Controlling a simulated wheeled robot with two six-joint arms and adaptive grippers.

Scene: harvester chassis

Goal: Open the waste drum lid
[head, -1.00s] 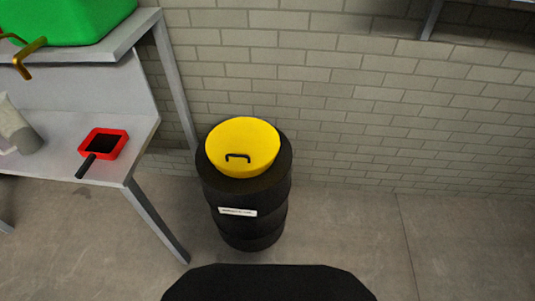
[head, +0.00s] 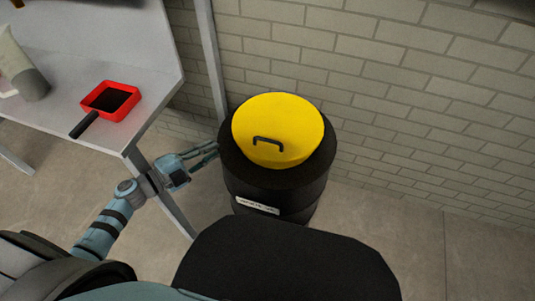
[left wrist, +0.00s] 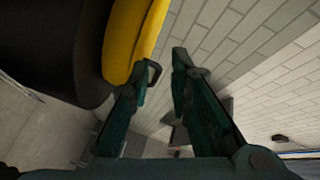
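The black waste drum (head: 275,195) stands on the floor with its round yellow lid (head: 295,125) lying shut on top. A small dark handle (head: 268,142) stands up from the lid. My left gripper (head: 214,152) is at the left side of the drum, beside its upper rim. In the left wrist view the gripper (left wrist: 160,62) is open with nothing held. The yellow lid (left wrist: 135,35) is at upper left there, and the handle (left wrist: 155,72) shows close by the left fingertip; I cannot tell if they touch. My right gripper is not in view.
A grey table (head: 150,75) stands at the left, its front leg near my left arm. A red dustpan-like tray (head: 128,98) and a grey-white container (head: 28,75) are on it. A brick wall (head: 400,90) is behind the drum. The floor at right is clear.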

